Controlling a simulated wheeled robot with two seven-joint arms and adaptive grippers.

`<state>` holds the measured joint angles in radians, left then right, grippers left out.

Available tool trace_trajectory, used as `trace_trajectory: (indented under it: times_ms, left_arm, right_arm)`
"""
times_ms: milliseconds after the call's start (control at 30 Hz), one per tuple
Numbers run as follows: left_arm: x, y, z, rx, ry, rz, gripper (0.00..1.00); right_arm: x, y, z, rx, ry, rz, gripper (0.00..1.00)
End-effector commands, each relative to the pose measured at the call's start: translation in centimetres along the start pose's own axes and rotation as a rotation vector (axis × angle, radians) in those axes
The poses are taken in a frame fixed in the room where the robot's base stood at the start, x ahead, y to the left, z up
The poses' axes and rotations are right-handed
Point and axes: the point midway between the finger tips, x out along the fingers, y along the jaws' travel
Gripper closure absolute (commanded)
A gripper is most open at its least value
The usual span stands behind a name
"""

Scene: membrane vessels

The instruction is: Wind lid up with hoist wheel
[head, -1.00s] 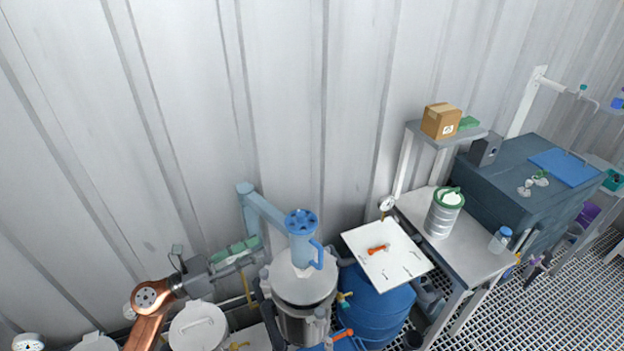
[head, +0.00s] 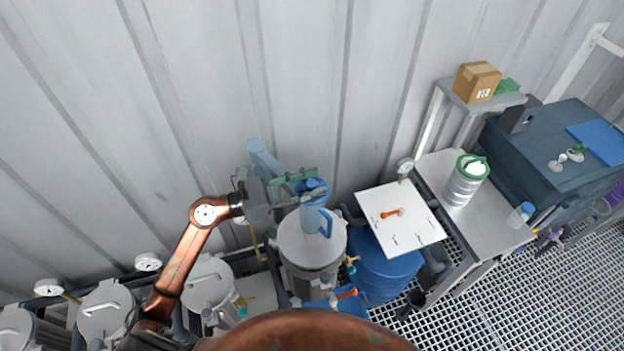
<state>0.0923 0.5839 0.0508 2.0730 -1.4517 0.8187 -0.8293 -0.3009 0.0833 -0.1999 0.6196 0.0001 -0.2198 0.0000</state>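The blue hoist wheel (head: 316,188) sits on top of the blue hoist column above the grey vessel (head: 309,283). The vessel's round lid (head: 300,243) lies on it, with no gap visible. A blue handle (head: 326,224) stands beside the column on the lid. A light-blue hoist arm (head: 263,158) runs behind from the wall side. My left gripper (head: 312,183) is at the wheel from the left, its green-padded fingers apart and overlapping the wheel's left part. I cannot tell whether they press on it. My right gripper is not in view.
A white board (head: 413,235) with an orange-handled tool lies to the right, by a blue barrel (head: 378,275). Other lidded vessels (head: 207,285) stand at the left. A bench (head: 440,170) holds a green-topped can (head: 463,185). The corrugated wall is close behind.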

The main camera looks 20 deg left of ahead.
Motion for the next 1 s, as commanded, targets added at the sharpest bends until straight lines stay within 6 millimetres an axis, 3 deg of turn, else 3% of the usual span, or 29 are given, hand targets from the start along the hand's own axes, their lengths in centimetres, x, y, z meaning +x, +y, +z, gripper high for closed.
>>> trace_trajectory:
  times_ms: [333,867,1000]
  left_arm:
    - [0.39,0.02,-0.06,0.000,0.000,0.002,0.62]
    - [0.37,0.03,-0.05,-0.001,0.001,0.002,0.98]
    - [0.37,0.02,-0.05,-0.001,0.001,0.003,1.00]
  right_arm:
    - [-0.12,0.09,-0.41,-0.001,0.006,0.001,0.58]
    - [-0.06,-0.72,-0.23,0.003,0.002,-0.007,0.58]
    - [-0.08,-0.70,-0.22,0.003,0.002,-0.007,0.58]
